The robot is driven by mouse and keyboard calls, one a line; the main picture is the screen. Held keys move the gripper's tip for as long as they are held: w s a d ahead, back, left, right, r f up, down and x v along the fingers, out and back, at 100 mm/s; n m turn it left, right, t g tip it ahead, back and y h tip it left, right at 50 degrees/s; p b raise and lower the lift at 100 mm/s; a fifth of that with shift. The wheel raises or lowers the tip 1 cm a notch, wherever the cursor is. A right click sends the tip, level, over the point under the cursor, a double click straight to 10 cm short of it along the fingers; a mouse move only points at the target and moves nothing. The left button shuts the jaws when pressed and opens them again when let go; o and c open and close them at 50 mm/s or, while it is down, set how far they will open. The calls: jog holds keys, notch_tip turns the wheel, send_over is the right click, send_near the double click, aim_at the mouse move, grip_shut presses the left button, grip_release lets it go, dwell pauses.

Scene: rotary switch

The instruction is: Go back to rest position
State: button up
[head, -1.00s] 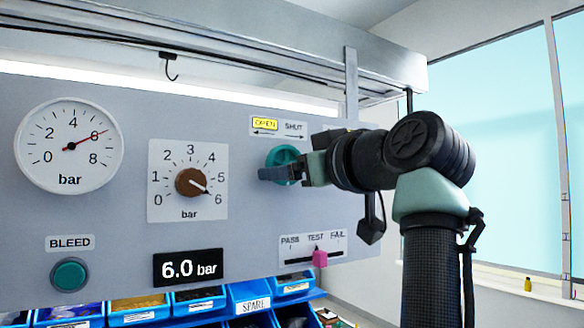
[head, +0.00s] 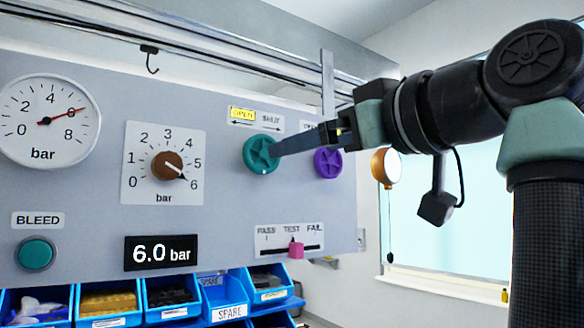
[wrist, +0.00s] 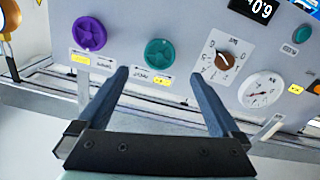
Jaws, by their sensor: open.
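My gripper (head: 292,144) is in front of the grey panel (head: 90,205), at its right part. In the wrist view its two fingers (wrist: 158,75) are spread wide with nothing between them. The teal round knob (head: 261,154) under the OPEN/SHUT label is on the panel; in the head view the fingertips overlap its right edge. In the wrist view the teal knob (wrist: 160,53) lies beyond the fingertips, apart from them. A purple knob (head: 328,162) is to its right, partly behind the gripper in the head view.
A brown selector knob (head: 167,166) points at 6, and the display (head: 175,253) reads 6.0 bar. A pink slider (head: 296,249) sits at TEST. Blue bins (head: 222,297) stand below the panel. A rail with a hook (head: 150,60) runs above. A round copper-rimmed object (head: 386,167) hangs at right.

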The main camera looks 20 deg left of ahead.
jog(key=shift+v, duration=0.9)
jog(key=w+d+f+m+t+h, duration=0.3)
jog(key=d+f+m+t+h, duration=0.25)
jog(key=f+m+t, duration=0.3)
jog(key=s+d+m+t+h, duration=0.1)
jog(key=s+t+h, duration=0.3)
jog(key=s, duration=0.4)
jog(key=s+d+f+m+t+h, duration=0.1)
jog(key=s+m+t+h, duration=0.2)
jog(key=s, duration=0.5)
jog(key=shift+s+d+t+h, duration=0.2)
jog(key=shift+d+t+h, duration=0.15)
jog(key=shift+h, duration=0.5)
jog(key=shift+f, duration=0.1)
